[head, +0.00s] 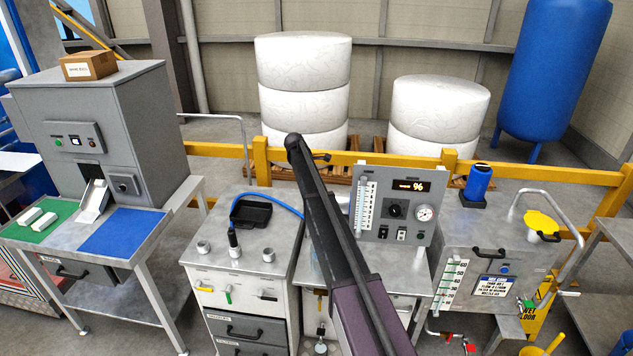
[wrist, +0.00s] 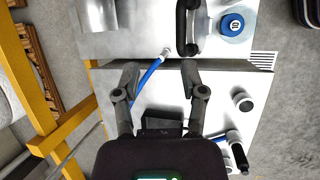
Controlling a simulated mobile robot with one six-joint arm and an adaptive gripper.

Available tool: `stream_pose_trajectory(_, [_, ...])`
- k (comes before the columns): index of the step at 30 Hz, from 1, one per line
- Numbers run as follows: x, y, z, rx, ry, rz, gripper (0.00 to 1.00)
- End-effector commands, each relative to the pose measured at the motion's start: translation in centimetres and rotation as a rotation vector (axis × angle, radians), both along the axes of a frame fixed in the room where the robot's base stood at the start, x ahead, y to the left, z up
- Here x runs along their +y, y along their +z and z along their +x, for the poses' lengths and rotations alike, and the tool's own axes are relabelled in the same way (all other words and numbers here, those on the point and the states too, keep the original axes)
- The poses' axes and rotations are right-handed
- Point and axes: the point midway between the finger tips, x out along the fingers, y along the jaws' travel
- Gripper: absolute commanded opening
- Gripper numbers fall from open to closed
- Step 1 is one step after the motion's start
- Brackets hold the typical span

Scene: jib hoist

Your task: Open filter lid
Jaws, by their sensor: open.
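In the wrist view my gripper (wrist: 160,68) is open. Its two dark fingers stand apart with nothing between them but the bench and a blue hose (wrist: 150,76) beyond. A black bar handle (wrist: 181,28) on a grey metal part (wrist: 203,22) lies ahead and slightly right of the fingers, apart from them. I cannot tell for sure that this is the filter lid. A round blue cap (wrist: 232,24) sits to its right. In the head view my dark arm crosses the middle and hides part of the bench behind it.
A white cabinet (head: 242,265) carries a black tray (head: 251,213) and fittings. A gauge panel (head: 395,215) stands right of my arm. A grey tank (head: 495,255) has a yellow funnel (head: 541,223). A yellow rail (head: 350,157) runs behind.

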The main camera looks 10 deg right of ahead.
Motion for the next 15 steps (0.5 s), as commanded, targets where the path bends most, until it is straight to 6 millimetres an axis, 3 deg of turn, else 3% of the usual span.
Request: stream_pose_trajectory(15, [0.6,2.4,1.3,0.0,0.0,0.0,0.54])
